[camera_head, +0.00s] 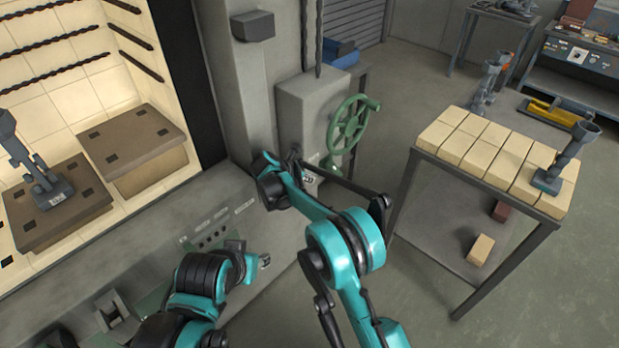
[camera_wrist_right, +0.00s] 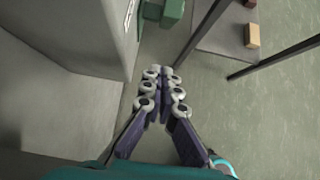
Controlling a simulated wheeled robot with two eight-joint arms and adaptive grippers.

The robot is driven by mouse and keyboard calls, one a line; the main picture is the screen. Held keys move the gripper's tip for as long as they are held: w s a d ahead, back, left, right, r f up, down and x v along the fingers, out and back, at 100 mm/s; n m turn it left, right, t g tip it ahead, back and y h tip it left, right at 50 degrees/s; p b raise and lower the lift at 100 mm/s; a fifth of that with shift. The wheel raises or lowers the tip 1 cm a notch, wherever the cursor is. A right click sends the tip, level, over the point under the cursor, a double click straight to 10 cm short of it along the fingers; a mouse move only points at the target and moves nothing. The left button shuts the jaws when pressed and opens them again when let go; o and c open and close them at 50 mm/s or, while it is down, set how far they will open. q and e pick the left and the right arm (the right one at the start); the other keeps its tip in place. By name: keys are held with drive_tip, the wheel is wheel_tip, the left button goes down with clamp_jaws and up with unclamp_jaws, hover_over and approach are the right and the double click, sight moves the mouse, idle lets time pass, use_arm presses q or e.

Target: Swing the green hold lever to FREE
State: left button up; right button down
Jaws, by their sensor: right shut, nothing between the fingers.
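I cannot pick out the green hold lever or its FREE mark with certainty. A green spoked handwheel (camera_head: 350,130) stands upright beside the grey box on the furnace's right side. In the right wrist view a green part (camera_wrist_right: 173,12) shows at the top edge, beside the grey housing; I cannot tell whether it belongs to the lever. My right gripper (camera_head: 308,178) is in front of the grey housing, below and left of the handwheel, partly hidden by my arm. In the wrist view it (camera_wrist_right: 160,76) is shut and empty, over bare floor.
A table (camera_head: 440,164) with pale bricks and a grey fixture (camera_head: 565,158) stands to the right. The open furnace (camera_head: 70,80) with brown blocks is at the left. A panel with small knobs (camera_head: 212,232) is below it. Floor between housing and table is clear.

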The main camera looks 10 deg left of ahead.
sight(330, 164)
drive_tip(key=w+d+f+b, duration=0.3)
drive_tip(key=w+d, duration=0.1)
drive_tip(key=w, duration=0.2)
drive_tip(key=shift+w+d, duration=0.35)
drive_tip(key=shift+d, duration=0.05)
drive_tip(key=shift+w+d+r+p, duration=0.2)
drive_tip(key=shift+w+r+p, duration=0.05)
drive_tip(key=shift+r+p, duration=0.25)
idle(0.6)
drive_tip(key=shift+w+d+r+p, duration=0.25)
drive_tip(key=shift+w+r+p, duration=0.1)
drive_tip(key=shift+r, duration=0.1)
drive_tip(key=shift+w+d+r+p, duration=0.3)
drive_tip(key=shift+w+r+p, duration=0.05)
drive_tip(key=shift+w+p, duration=0.05)
idle(0.4)
